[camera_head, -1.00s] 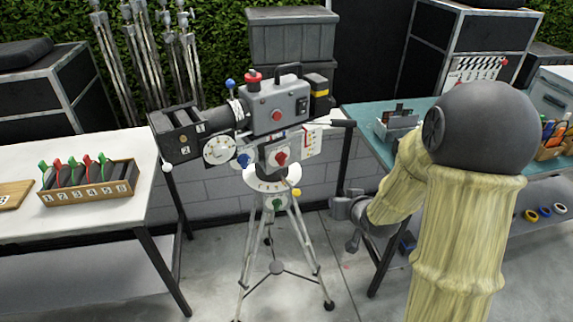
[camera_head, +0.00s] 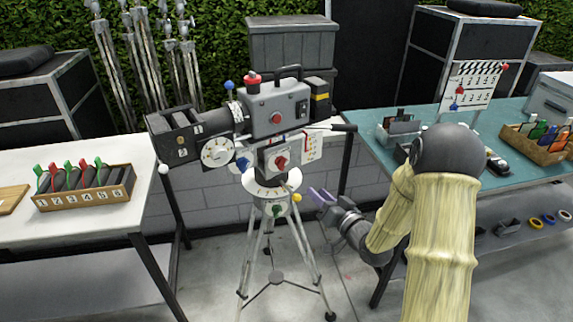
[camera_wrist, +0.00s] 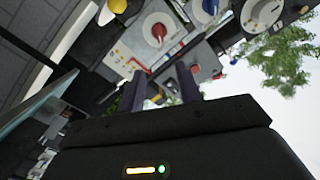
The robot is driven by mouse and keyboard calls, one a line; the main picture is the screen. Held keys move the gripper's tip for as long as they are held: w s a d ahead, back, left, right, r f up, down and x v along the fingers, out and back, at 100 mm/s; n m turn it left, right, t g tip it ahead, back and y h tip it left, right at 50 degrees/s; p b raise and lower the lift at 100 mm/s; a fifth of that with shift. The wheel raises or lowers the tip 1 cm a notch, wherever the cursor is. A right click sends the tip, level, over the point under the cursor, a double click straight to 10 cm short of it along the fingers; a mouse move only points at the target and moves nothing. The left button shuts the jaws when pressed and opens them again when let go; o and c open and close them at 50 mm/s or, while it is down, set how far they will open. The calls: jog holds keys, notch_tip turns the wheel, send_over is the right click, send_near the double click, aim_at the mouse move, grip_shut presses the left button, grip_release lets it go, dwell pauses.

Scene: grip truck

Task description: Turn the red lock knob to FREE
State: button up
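The film camera (camera_head: 275,108) stands on a tripod in the middle of the head view. A red knob (camera_head: 281,162) sits on a pale plate on the grey block under the camera body. A red knob on a round white dial (camera_wrist: 158,30) shows at the top of the wrist view. Labels are too small to read, so I cannot tell which setting it points to. My gripper (camera_head: 321,196) is below and right of the red knob, apart from it. In the wrist view its two dark fingers (camera_wrist: 160,86) are spread with nothing between them.
A black handle (camera_head: 343,127) sticks out right of the camera. A white table (camera_head: 75,208) with a numbered box (camera_head: 84,202) is at left. A teal table (camera_head: 375,160) with a clapperboard (camera_head: 470,86) is at right. Tripod legs (camera_head: 308,245) stand close to my gripper.

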aim_at(286, 163)
jog(key=p+x, duration=0.3)
jog(key=x, duration=1.4)
jog(key=shift+w+a, duration=0.15)
jog(key=c, duration=0.6)
